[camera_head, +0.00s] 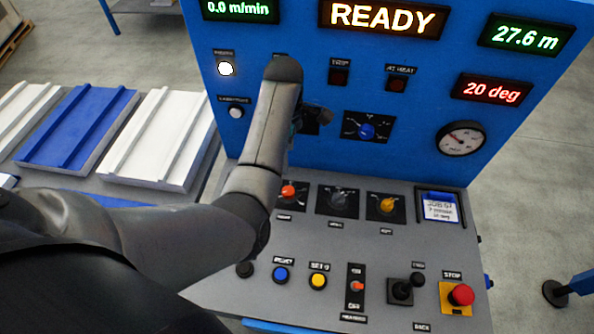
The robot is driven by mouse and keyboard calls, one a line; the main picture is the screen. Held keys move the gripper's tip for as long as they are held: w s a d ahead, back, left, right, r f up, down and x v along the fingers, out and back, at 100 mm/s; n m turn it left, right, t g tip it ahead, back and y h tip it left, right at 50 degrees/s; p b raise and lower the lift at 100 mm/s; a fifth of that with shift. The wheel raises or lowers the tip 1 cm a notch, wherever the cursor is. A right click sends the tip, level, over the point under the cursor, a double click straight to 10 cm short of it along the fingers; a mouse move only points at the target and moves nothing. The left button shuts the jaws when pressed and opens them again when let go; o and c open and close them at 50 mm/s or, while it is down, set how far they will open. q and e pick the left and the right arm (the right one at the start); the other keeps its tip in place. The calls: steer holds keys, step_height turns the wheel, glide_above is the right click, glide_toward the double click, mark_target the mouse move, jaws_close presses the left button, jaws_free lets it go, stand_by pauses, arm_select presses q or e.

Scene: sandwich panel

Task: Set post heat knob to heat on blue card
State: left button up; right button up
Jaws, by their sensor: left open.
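The blue panel's vertical face carries a blue knob (367,130) on a black dial plate; a second dial plate to its left is mostly hidden behind my left arm. On the sloped desk sit a red-orange knob (289,191), a black knob (339,200) and a yellow-orange knob (386,204). Their labels are too small to read, so I cannot tell which is post heat. A blue-framed card (441,208) with small writing stands right of them. My left gripper (316,117) is open at the vertical face, left of the blue knob, largely hidden by its own arm. My right gripper is out of view.
The desk's front row holds blue (281,273) and yellow (318,281) buttons, a switch (357,286), a black joystick (401,290) and a red stop button (461,295). A READY display (383,18) is above. White and blue panels (75,127) lie at left.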

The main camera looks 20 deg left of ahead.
arm_select(q)
steer(key=b, duration=0.1)
glide_toward(288, 191)
step_height(288, 191, down, 8)
steer(key=b, duration=0.3)
steer(key=shift+r, duration=0.2)
steer(key=shift+f+b, duration=0.35)
steer(key=shift+f, duration=0.2)
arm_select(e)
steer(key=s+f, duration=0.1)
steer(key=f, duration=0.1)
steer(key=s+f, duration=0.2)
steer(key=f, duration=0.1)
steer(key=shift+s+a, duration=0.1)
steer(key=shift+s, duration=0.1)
arm_select(q)
steer(key=shift+c, duration=0.3)
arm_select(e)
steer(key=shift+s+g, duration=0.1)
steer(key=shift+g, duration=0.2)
arm_select(q)
steer(key=shift+c, duration=0.8)
jaws_close()
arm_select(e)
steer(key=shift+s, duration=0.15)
